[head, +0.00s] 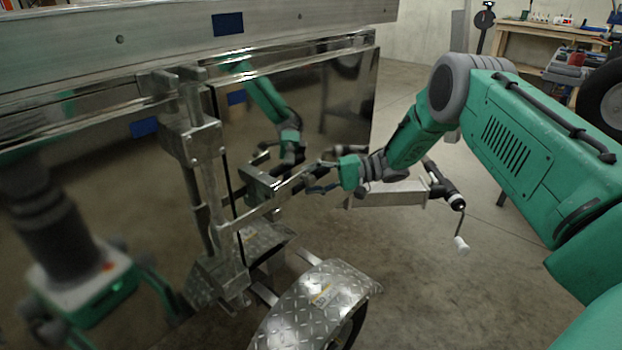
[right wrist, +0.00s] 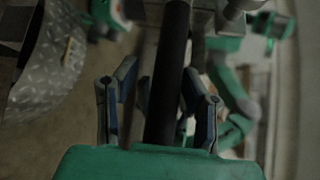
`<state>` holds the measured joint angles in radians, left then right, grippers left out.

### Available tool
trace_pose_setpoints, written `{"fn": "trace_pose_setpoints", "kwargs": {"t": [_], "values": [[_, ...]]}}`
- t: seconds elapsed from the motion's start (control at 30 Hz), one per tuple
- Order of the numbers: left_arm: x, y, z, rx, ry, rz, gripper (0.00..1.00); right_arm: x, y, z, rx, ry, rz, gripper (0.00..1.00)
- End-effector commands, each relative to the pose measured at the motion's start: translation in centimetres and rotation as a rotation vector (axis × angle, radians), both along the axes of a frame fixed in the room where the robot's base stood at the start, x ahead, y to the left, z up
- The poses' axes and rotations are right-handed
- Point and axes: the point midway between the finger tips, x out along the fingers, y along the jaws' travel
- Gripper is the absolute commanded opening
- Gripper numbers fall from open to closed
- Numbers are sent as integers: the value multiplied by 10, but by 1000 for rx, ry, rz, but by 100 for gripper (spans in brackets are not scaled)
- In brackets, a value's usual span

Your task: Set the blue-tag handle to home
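The blue tag (head: 228,24) is on the trailer's upper rail. Below it, a metal latch assembly (head: 190,135) runs down the polished side panel. A handle bar (head: 255,215) sticks out from it toward the right. My right gripper (head: 322,178) is at the outer end of this bar. In the right wrist view a dark round bar (right wrist: 168,90) runs between the two fingers of my right gripper (right wrist: 160,82). The fingers stand apart, one on each side; contact is not clear. My left gripper is not in view; blurred shapes at left look like reflections.
A diamond-plate fender (head: 315,305) and wheel stand in front below the handle. A metal beam (head: 385,193) with a white-ended crank (head: 461,243) lies behind my right gripper. A workbench (head: 550,40) is at the back right. The floor between is open.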

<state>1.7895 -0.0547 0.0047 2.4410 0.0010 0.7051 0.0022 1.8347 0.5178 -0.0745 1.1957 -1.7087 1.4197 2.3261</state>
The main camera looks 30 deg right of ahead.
Motion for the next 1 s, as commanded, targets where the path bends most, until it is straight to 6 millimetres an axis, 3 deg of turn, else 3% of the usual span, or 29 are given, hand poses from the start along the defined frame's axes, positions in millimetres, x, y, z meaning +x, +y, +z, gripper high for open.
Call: {"fn": "trace_pose_setpoints", "kwargs": {"t": [0.37,0.8,1.0], "values": [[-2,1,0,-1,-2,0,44,-2,-4,4,2,-7,-2,43],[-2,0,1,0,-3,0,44,-40,-78,13,2,-5,-3,43],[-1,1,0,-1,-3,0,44,-51,-100,17,3,-5,-1,43]]}}
